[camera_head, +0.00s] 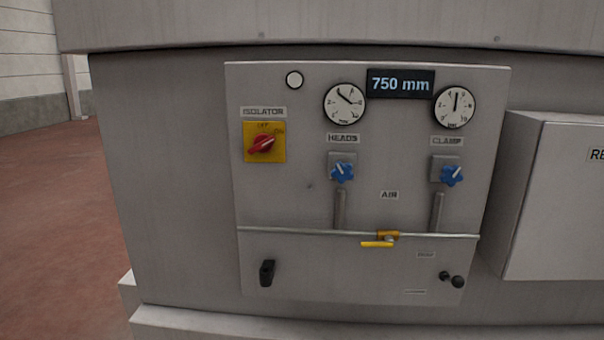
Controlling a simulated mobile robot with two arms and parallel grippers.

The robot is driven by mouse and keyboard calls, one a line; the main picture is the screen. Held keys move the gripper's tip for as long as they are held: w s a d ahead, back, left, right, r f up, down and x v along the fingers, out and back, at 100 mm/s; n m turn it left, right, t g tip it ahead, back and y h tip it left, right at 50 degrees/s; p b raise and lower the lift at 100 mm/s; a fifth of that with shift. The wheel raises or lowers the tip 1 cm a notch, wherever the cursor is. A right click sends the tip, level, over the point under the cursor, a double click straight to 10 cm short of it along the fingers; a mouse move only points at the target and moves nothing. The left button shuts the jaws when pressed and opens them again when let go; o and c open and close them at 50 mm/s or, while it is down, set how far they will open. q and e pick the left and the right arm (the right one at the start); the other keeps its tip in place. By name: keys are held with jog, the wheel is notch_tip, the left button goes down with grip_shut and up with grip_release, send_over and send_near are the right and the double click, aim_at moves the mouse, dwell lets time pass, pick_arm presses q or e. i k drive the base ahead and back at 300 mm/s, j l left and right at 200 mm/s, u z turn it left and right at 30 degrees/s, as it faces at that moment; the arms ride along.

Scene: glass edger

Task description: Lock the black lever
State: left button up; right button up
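A black lever-like handle (267,272) sits at the lower left of the grey panel (340,278). It stands nearly upright, with its wider end at the top and a slight tilt. At the panel's lower right is a black part with a round knob (458,282) and a smaller round end (444,275) up and to its left. The small labels near this part are too blurred to read. Neither of my grippers shows in the head view.
The panel also carries a red isolator switch (262,144) on a yellow plate, two blue knobs (342,172), two gauges and a yellow-handled valve (378,244) on a horizontal pipe. A grey box (560,200) juts out at the right. Open floor (50,220) lies left.

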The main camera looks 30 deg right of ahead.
aim_at(458, 281)
jog(key=z, duration=1.8)
